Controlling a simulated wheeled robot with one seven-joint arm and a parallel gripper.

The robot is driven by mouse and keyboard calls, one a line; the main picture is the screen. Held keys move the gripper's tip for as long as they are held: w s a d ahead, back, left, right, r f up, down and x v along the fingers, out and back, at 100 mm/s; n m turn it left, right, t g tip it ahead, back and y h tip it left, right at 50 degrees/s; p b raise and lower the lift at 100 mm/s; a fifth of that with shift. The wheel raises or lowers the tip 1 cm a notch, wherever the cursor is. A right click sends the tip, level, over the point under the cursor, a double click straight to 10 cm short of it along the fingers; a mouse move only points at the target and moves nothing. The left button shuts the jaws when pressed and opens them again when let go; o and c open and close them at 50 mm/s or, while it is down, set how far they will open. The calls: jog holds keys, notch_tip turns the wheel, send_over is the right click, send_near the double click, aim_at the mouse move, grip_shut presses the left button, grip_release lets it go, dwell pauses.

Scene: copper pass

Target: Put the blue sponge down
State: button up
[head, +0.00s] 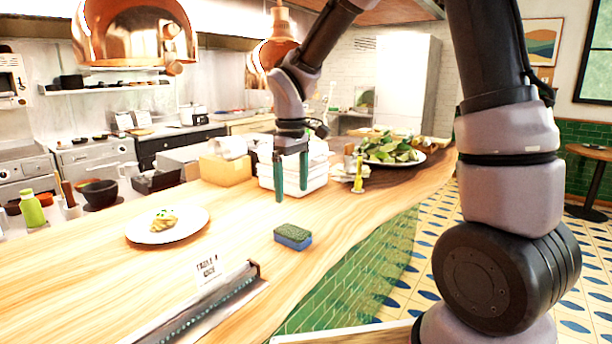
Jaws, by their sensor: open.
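The blue sponge (293,237), with a dark green scouring top, lies flat on the wooden counter (225,235), near the counter's right front edge. My gripper (291,190) points down with its two green fingers apart and nothing between them. It is above the sponge and clear of it. No part of the sponge is hidden by the gripper.
A white plate of food (168,225) is left of the sponge. A ticket rail (205,308) with a paper slip (208,270) lies in front. Copper lamps (135,30) hang above.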

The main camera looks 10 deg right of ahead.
jog(key=s+d+r+m+t+y, duration=0.1)
jog(key=s+d+r+m+t, duration=0.2)
jog(key=s+d+r+m, duration=0.3)
jog(key=s+d+r+m+t+y, duration=0.1)
jog(key=s+d+r+m+t, duration=0.3)
jog(key=s+d+r+m, duration=0.3)
jog(key=s+d+r, duration=0.1)
jog(key=d+r, duration=0.3)
jog(key=d, duration=0.1)
jog(key=shift+o, duration=0.2)
